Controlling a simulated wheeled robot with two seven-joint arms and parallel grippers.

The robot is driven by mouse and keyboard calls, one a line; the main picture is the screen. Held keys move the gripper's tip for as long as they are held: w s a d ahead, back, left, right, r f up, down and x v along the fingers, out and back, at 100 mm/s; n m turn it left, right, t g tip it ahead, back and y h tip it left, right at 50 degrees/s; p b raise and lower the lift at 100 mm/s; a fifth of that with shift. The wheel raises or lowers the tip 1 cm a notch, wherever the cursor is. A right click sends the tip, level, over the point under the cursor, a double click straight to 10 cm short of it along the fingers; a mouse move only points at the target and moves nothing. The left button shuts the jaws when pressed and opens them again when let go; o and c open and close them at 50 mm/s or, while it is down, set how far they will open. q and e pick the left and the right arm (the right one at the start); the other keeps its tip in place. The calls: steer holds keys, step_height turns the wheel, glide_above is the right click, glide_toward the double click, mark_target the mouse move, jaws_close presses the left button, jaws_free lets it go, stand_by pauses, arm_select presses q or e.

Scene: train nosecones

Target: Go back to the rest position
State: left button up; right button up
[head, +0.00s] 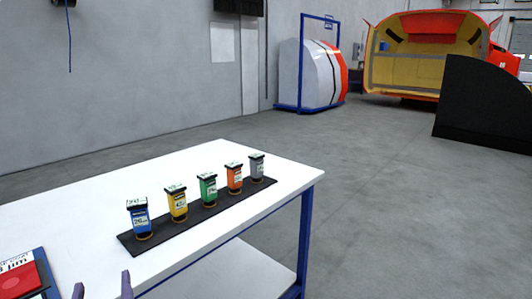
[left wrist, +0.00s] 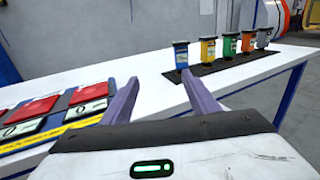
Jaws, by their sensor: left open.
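My left gripper (head: 102,288) shows only as two purple fingertips at the bottom left edge of the head view. In the left wrist view its fingers (left wrist: 155,103) are spread wide with nothing between them. It is near the front edge of the white table (head: 80,213), apart from the things on it. My right gripper is not in either view.
A black strip (head: 190,229) on the table holds upright blue (head: 139,219), yellow (head: 177,204), green (head: 208,189), orange (head: 234,178) and grey (head: 257,168) containers. Open floor (head: 400,220) lies right of the table.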

arm_select(q)
steer(key=s+d+f+n+g+h, duration=0.1)
steer(key=d+f+n+g+h, duration=0.15)
steer(key=f+n, duration=0.45)
steer(key=s+d+f+n+g+h, duration=0.1)
steer(key=s+d+f+n+h, duration=0.2)
steer(key=f, duration=0.9)
steer(key=s+d+f+n+g+h, duration=0.2)
steer(key=s+d+f+n, duration=0.2)
steer(key=f+n, duration=0.3)
steer(key=s+d+f+n+g+h, duration=0.1)
steer(key=s+d+f+n+h, duration=0.2)
steer(key=s+f+n, duration=0.4)
steer(key=n, duration=0.3)
steer(key=shift+s+d+g, duration=0.3)
steer(key=shift+d+g, duration=0.05)
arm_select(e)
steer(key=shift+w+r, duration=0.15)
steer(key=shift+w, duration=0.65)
arm_select(q)
steer(key=shift+f, duration=0.15)
